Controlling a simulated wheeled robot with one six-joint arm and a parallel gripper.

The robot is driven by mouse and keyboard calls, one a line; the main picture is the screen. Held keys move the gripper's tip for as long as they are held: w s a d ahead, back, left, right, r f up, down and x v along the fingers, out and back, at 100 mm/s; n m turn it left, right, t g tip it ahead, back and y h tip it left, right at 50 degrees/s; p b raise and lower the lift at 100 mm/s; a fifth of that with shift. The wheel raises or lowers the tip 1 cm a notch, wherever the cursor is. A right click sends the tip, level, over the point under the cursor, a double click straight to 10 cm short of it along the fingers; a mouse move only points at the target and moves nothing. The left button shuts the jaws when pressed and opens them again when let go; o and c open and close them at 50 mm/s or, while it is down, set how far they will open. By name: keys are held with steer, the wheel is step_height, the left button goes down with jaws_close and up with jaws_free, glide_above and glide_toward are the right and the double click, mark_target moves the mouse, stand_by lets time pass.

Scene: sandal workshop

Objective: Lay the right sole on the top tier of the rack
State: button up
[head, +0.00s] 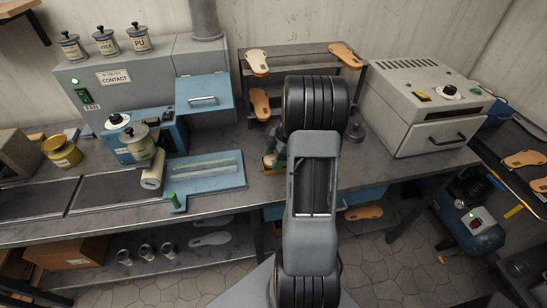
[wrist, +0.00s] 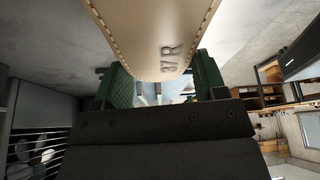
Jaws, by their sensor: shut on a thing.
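A tan stitched sole (wrist: 145,30) marked 37R fills the top of the wrist view. The green jaws of my gripper (wrist: 161,78) are shut on its near end. In the head view my arm hides most of my gripper; a small green part (head: 280,157) shows left of the arm, with a bit of orange below it. The dark rack (head: 300,50) stands at the back of the bench, behind my arm. Its top tier carries a pale sole (head: 257,62) at the left and an orange-tan sole (head: 345,55) at the right, with a gap between. Another sole (head: 260,104) is lower left.
A grey oven-like box (head: 425,105) stands right of the rack. A grey cabinet with a blue hood (head: 203,97) stands left. A blue tray (head: 205,180) lies on the bench at the left front. More soles lie on the right-hand shelf (head: 525,158).

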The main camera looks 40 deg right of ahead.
steer(key=shift+s+f+b, duration=0.1)
steer(key=shift+f+b, duration=0.3)
steer(key=shift+b, duration=0.2)
steer(key=shift+a+f, duration=0.1)
steer(key=o, duration=1.1)
steer(key=shift+s+a+f, duration=0.1)
steer(key=shift+s, duration=0.15)
steer(key=shift+c, duration=0.2)
steer(key=shift+w+r+p, duration=0.15)
steer(key=shift+r+p, duration=0.65)
steer(key=w+b+v, duration=0.1)
steer(key=b+v, duration=0.2)
steer(key=v, duration=0.8)
steer(key=s+a+r+m+h, duration=0.1)
steer(key=a+r+m, duration=0.15)
steer(key=a, duration=0.45)
steer(key=s+a+r+m+h, duration=0.2)
steer(key=a+m, duration=0.2)
steer(key=a, duration=0.2)
steer(key=s+a+f+m+t+h, duration=0.1)
steer(key=s+a+m+t, duration=0.2)
steer(key=s+a+m, duration=0.5)
steer(key=a, duration=0.3)
steer(key=shift+s+a, duration=0.25)
steer(key=shift+s, duration=0.1)
